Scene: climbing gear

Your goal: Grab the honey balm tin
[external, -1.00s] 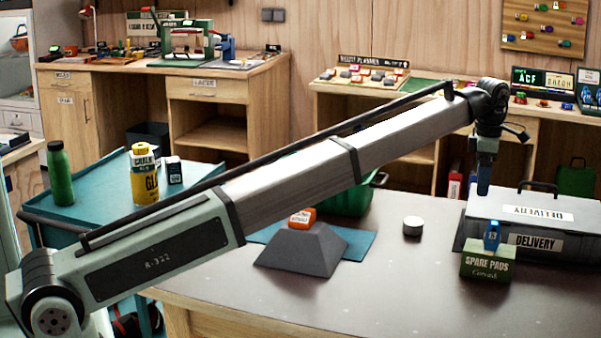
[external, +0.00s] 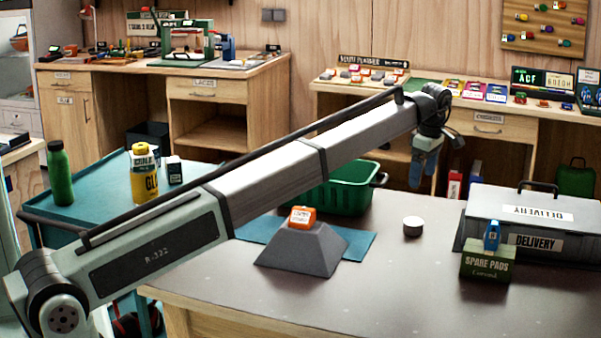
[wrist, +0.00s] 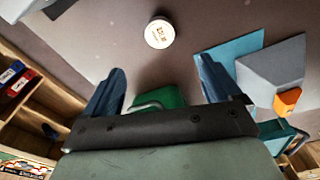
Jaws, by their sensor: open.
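A small round tin (external: 413,226) with a pale lid and dark side stands alone on the dark bench top. In the wrist view the tin (wrist: 159,33) shows its cream lid with dark print too small to read; it lies ahead of my fingers, near the middle of the picture. My gripper (external: 421,175) hangs above the bench, beyond and well above the tin. In the wrist view my gripper (wrist: 160,82) has its two blue fingers wide apart, with nothing between them.
A grey delivery case (external: 540,225) and a green spare pads box (external: 487,262) stand right of the tin. A grey block (external: 302,249) with an orange item (external: 302,217) on top stands on a blue mat (external: 357,246) to the left. A green basket (external: 345,190) stands behind.

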